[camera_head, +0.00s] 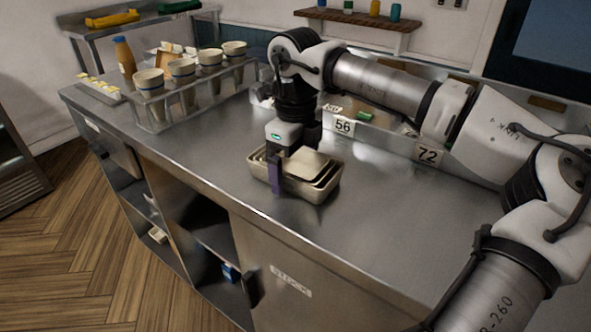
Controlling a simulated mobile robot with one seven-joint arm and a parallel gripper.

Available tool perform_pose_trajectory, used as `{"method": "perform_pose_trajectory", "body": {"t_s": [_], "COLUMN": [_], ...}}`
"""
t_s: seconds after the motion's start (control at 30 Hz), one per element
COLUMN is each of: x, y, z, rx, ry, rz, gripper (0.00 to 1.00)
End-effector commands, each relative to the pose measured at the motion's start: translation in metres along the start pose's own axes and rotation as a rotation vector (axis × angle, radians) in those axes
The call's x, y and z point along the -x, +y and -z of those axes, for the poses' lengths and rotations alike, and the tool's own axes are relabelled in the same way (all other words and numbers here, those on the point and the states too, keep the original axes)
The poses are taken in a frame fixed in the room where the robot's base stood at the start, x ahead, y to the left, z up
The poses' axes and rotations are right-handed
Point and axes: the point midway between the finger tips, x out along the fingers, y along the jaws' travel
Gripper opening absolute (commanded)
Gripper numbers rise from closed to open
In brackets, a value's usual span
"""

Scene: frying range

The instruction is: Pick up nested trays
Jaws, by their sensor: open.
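The nested trays (318,192) are cream-coloured and stacked one inside another on the steel counter, near its front edge. My gripper (283,175) points down over the left part of the trays. It is open. One dark purple finger (276,175) shows at the front left side of the stack, reaching down past the rim. The other finger is hidden behind the gripper body or the trays. I cannot tell whether the finger touches the tray wall. The trays rest on the counter.
A clear rack (158,112) with several cups stands at the counter's left end, beside an orange bottle (125,57). Number cards 56 (343,126) and 72 (428,153) stand along the back. The counter (375,215) right of the trays is clear. Open shelves lie below.

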Motion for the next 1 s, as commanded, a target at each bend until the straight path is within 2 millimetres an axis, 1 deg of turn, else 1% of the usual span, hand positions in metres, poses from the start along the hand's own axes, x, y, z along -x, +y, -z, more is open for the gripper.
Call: {"method": "perform_pose_trajectory", "body": {"t_s": [0.1,0.27,0.53,0.87,1.0], "x": [-0.004,-0.004,-0.003,-0.002,0.006], "y": [0.0,0.0,0.0,0.0,0.0], "z": [0.0,0.0,0.0,0.0,0.0], "rx": [0.0,0.0,0.0,0.0,-0.001], "ry": [-0.001,-0.001,-0.001,-0.001,-0.001], "rz": [0.001,0.001,0.001,0.001,0.002], "gripper": [1.0,1.0,0.65,0.64,0.64]}}
